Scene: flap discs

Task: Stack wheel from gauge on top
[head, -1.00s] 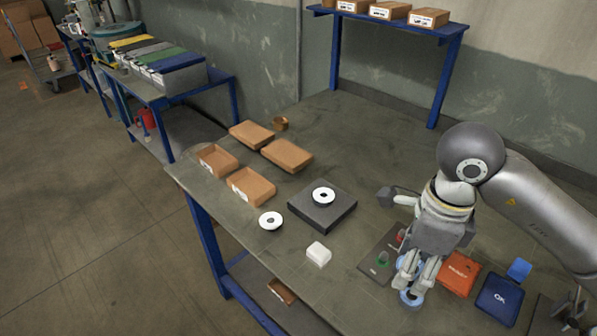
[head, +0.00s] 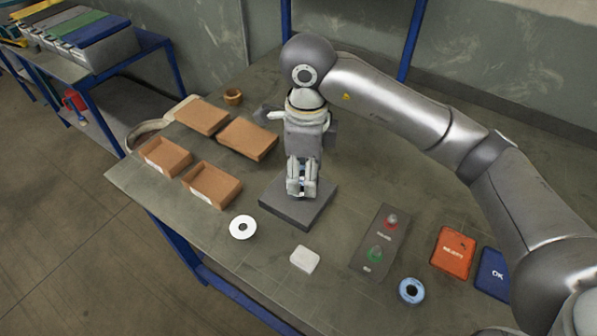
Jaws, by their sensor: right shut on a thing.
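My right gripper (head: 301,192) points down over the dark square block (head: 292,211) and is shut on a wheel there. The fingers hide nearly all of that wheel, so I cannot tell if it touches the block. A white wheel with a dark centre hole (head: 242,228) lies flat on the table, left of the block. A blue wheel with a dark centre (head: 411,291) lies flat on the table at the front right, apart from the gripper. My left gripper is out of view.
A panel with red and green buttons (head: 379,240), an orange bin (head: 453,249) and a blue bin (head: 493,273) are at right.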

